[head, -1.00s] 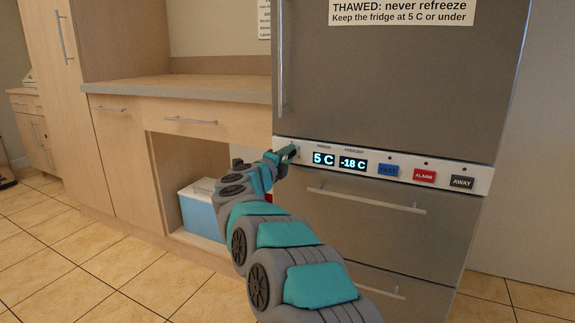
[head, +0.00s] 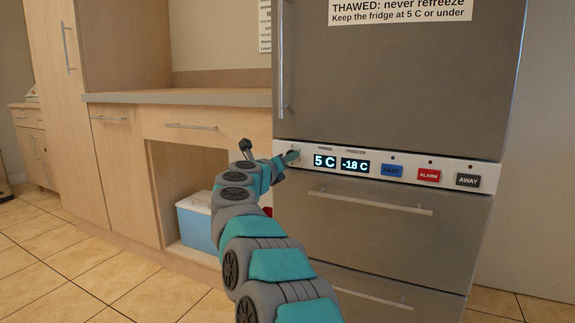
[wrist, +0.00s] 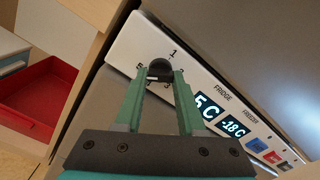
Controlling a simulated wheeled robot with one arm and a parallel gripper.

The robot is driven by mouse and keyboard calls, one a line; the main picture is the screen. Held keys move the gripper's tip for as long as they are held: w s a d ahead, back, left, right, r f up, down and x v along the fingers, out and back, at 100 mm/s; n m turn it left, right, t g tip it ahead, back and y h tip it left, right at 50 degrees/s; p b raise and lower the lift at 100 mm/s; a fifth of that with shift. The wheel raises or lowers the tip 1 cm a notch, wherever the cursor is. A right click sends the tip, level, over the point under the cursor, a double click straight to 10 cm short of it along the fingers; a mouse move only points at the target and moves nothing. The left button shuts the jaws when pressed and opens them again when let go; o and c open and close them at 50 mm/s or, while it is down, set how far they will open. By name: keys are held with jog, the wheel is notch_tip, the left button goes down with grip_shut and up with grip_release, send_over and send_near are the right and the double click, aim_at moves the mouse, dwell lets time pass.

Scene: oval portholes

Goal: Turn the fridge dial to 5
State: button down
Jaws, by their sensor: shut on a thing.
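The fridge dial (wrist: 159,67) is a small dark round knob at the left end of the white control panel (head: 470,165). In the wrist view the numeral 1 stands above it, 5 to its left, and 2 and 3 to its right and lower right; 4 is hidden. My gripper (wrist: 159,77) is shut on the dial, one finger on each side. In the head view my gripper (head: 287,160) reaches the panel's left end and covers the dial. The fridge display (head: 325,161) reads 5 C.
The freezer display (head: 355,165) reads -18 C. Blue, red and black buttons sit further right. A drawer handle (head: 385,200) is below the panel. A blue cool box (head: 197,222) and a red tray (wrist: 40,103) stand to the left.

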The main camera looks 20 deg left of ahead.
jog(key=shift+f+m, duration=0.1)
jog(key=shift+m, duration=0.2)
dwell(0.4)
jog(key=c, duration=0.5)
grip_release()
jog(key=shift+s+a+b, duration=0.15)
jog(key=shift+s+b, duration=0.05)
jog(key=shift+s, duration=1.75)
jog(key=shift+s+a+b, duration=0.15)
jog(key=shift+s, duration=1.8)
